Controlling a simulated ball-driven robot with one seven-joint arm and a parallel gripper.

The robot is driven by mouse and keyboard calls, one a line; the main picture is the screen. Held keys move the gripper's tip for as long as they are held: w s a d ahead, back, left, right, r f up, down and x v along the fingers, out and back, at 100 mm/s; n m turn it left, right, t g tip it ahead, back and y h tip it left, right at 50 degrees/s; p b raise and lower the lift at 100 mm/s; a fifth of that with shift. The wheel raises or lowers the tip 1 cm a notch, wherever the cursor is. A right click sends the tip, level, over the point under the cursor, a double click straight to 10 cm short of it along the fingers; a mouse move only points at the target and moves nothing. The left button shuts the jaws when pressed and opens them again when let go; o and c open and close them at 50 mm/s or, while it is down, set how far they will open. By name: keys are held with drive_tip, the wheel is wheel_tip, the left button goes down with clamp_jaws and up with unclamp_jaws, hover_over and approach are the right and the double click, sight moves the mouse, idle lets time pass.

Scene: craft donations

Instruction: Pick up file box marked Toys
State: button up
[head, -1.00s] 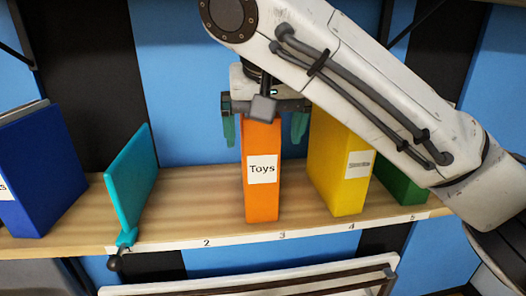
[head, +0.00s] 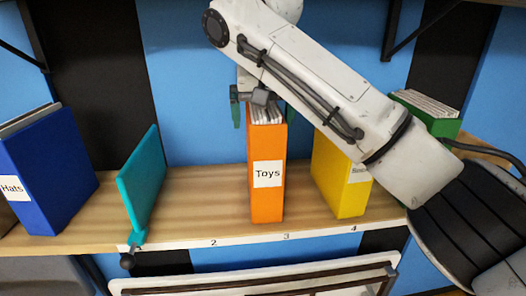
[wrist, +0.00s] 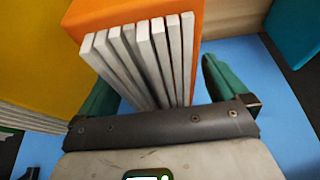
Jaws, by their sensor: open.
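The orange file box marked Toys (head: 267,200) stands upright on the wooden shelf, its white label facing me and pale papers showing at its top. My gripper (head: 262,112) is at the top of this box, mostly hidden behind my arm and the box, with a green finger showing to the left. In the wrist view the box (wrist: 190,25) with its sheets lies between the two spread fingers of my open gripper (wrist: 158,85). The fingers do not look closed on it.
A yellow box (head: 338,185) stands to the right, with a green box (head: 440,125) beyond it, partly behind my arm. A teal divider (head: 143,185) and a blue box marked Hats (head: 45,170) are at left. Bare shelf (head: 205,205) lies between divider and Toys box.

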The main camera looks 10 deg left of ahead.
drive_tip(key=shift+w+r, duration=0.15)
drive_tip(key=shift+w, duration=0.3)
drive_tip(key=shift+w+a+f+p, duration=0.1)
drive_tip(key=shift+f+p, duration=0.1)
drive_tip(key=shift+f, duration=0.15)
drive_tip(key=shift+w+a+f+p, duration=0.1)
drive_tip(key=shift+f+p, duration=0.05)
drive_tip(key=shift+f, duration=0.2)
drive_tip(key=shift+d+f, duration=0.1)
drive_tip(key=shift+f, duration=0.15)
drive_tip(key=shift+c, duration=0.4)
drive_tip(key=shift+r, duration=0.1)
clamp_jaws()
